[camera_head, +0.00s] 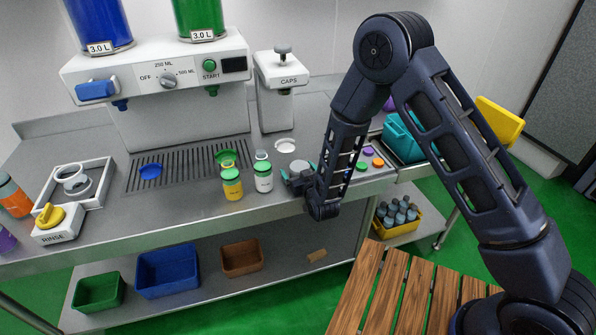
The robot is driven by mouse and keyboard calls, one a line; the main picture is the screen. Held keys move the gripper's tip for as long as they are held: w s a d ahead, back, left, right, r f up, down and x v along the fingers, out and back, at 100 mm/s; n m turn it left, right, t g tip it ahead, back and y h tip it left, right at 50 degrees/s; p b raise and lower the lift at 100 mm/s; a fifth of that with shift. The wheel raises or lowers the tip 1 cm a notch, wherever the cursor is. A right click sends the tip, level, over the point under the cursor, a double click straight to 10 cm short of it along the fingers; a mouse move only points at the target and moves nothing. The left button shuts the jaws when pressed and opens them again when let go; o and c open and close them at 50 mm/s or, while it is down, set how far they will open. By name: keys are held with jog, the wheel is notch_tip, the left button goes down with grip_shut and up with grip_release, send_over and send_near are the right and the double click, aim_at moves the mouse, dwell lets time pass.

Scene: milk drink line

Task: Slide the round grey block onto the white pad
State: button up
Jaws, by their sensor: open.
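The round grey block (299,166) stands on the steel counter, near its front edge, right of the bottles. The white pad (285,146) is a flat white round patch on the counter, just behind the block and slightly left, apart from it. My gripper (298,174) is low at the counter, open, with its teal-tipped fingers around or beside the block. The arm's wrist hides part of the block's near side, so I cannot tell whether the fingers touch it.
The CAPS dispenser (281,75) stands behind the pad. A slatted wooden surface (400,295) is in front.

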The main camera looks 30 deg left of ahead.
jog(key=shift+v, duration=3.9)
jog(key=v, duration=0.7)
jog(key=shift+f, duration=0.35)
